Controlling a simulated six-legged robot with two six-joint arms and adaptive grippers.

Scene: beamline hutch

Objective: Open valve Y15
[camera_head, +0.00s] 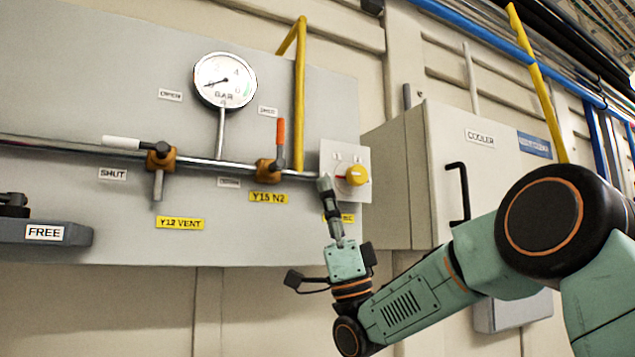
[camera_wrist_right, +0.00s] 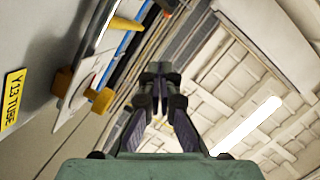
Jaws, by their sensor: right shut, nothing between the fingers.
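Valve Y15 has an orange lever (camera_head: 280,136) standing upright, across the horizontal pipe, on a brass-coloured body (camera_head: 268,171). Its yellow label (camera_head: 269,197) reads Y15 N2. A small label (camera_head: 268,111) beside the lever top seems to read SHUT; another (camera_head: 229,183), left of the body, is too blurred to read surely. My right gripper (camera_head: 324,184) is shut and empty, pointing up, right of and slightly below the valve body, apart from the lever. It also shows shut in the wrist view (camera_wrist_right: 160,76). My left gripper is not in view.
Close right of my gripper is a white plate with a yellow knob (camera_head: 356,176). Left are valve Y12 with a level white lever (camera_head: 121,143), a gauge (camera_head: 224,79) and a grey shelf (camera_head: 75,236) marked FREE. A yellow pipe (camera_head: 300,100) rises beside the orange lever. A cooler cabinet (camera_head: 440,130) stands right.

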